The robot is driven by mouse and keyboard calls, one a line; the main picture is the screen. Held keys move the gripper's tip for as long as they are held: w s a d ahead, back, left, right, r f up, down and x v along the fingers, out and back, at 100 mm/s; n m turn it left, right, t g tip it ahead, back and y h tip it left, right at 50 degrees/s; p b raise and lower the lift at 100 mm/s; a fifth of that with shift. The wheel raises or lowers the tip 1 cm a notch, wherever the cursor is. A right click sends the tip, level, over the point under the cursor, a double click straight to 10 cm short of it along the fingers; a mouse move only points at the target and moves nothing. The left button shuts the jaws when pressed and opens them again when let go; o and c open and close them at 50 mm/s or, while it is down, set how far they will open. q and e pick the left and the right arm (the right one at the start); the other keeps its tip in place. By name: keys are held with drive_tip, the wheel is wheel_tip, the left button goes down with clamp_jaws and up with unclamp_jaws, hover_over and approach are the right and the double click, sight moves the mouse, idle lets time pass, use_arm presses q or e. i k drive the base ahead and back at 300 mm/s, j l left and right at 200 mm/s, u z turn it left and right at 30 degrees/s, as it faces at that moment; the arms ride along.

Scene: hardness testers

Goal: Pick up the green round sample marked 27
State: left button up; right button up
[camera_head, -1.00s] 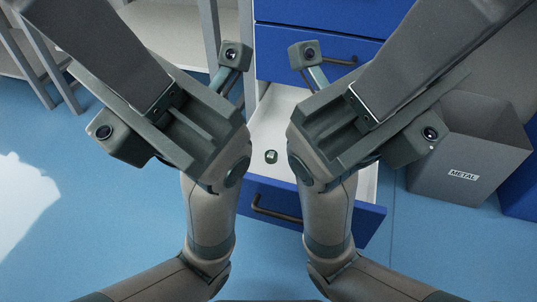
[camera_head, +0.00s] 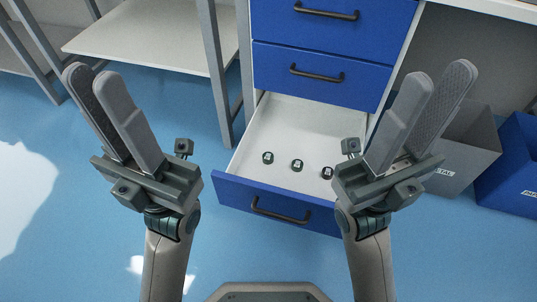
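Three small round samples lie in the open drawer (camera_head: 280,124). The left one (camera_head: 267,158) and the middle one (camera_head: 297,165) look dark green with pale tops. The right one (camera_head: 327,173) looks darker, perhaps reddish. Their numbers are too small to read, so I cannot tell which is 27. My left gripper (camera_head: 92,74) is raised to the left of the drawer, fingers apart and empty. My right gripper (camera_head: 438,76) is raised to the right of the drawer, also with fingers apart and empty. Neither touches a sample.
The drawer's blue front (camera_head: 275,207) with its dark handle faces me. Closed blue drawers (camera_head: 320,75) stand above it. A grey metal bin (camera_head: 468,150) and a blue bin (camera_head: 515,165) are at the right. A grey-framed shelf (camera_head: 150,38) is at the left. The blue floor between is clear.

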sight(267, 157)
drive_tip(key=i+j, duration=0.15)
drive_tip(key=j, duration=0.2)
drive_tip(key=i+j, duration=0.2)
drive_tip(key=j, duration=0.15)
drive_tip(key=i+j, duration=0.15)
drive_tip(key=j, duration=0.2)
drive_tip(key=i+j, duration=0.35)
drive_tip(key=j, duration=0.3)
drive_tip(key=z, duration=1.7)
